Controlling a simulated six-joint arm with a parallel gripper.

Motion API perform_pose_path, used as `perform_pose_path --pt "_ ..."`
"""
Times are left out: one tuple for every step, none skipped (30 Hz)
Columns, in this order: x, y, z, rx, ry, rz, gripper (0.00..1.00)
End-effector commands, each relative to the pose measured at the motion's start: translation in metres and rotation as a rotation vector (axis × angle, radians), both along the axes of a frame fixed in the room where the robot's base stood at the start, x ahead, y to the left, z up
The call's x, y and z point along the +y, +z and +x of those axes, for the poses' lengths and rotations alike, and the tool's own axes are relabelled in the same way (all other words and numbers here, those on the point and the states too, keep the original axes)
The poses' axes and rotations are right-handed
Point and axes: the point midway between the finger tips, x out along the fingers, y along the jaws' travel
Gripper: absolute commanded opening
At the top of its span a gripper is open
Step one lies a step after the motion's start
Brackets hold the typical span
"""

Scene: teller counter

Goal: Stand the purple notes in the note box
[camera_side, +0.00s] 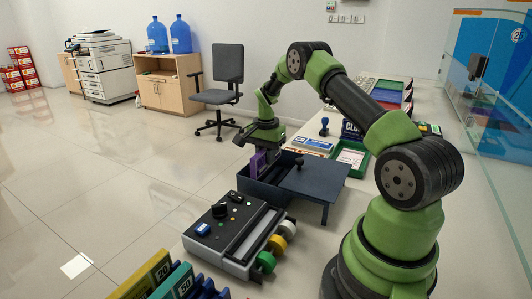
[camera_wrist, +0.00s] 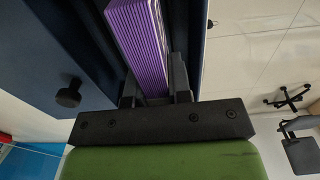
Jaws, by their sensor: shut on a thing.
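The purple notes (camera_side: 257,164) are a thick upright bundle at the left part of the dark blue note box (camera_side: 262,192). My gripper (camera_side: 266,147) is above the box and shut on the notes from over their top. In the wrist view the purple notes (camera_wrist: 140,45) stick out from between the gripper fingers (camera_wrist: 155,90), with dark blue box walls (camera_wrist: 185,40) on both sides. The lower end of the notes is hidden, so I cannot tell whether it touches the box floor. A flat dark lid or shelf (camera_side: 315,178) extends to the right of the box.
A black machine with coloured rolls (camera_side: 235,232) stands in front of the box. Yellow, green and blue note holders (camera_side: 170,280) are at the near edge.

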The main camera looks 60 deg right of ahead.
Motion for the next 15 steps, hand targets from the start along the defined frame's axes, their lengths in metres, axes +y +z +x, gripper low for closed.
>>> perform_pose_path --pt "0.000 -0.002 0.000 0.000 0.000 0.000 0.00" --pt "0.000 -0.003 0.000 0.000 0.000 0.000 0.00" --pt "0.000 -0.004 0.000 0.000 -0.001 0.001 0.00" --pt "0.000 -0.006 0.000 0.000 -0.001 0.001 0.00" --pt "0.000 -0.007 0.000 0.000 -0.001 0.001 0.00" --pt "0.000 -0.008 0.000 0.000 -0.001 0.001 0.00" --pt "0.000 -0.009 0.000 0.000 -0.001 0.001 0.00" --pt "0.000 -0.010 0.000 0.000 0.000 0.001 0.00" --pt "0.000 -0.011 0.000 0.000 0.000 0.000 0.00" --pt "0.000 -0.012 0.000 0.000 0.000 0.000 0.00" --pt "0.000 -0.013 0.000 -0.001 0.000 0.000 0.00" --pt "0.000 -0.015 0.000 -0.001 0.000 0.000 0.00" --pt "0.000 -0.016 0.000 0.000 0.000 0.000 0.00" --pt "0.000 -0.017 0.000 0.000 -0.001 0.000 0.00" --pt "0.000 -0.018 0.000 0.000 -0.001 0.001 0.00"
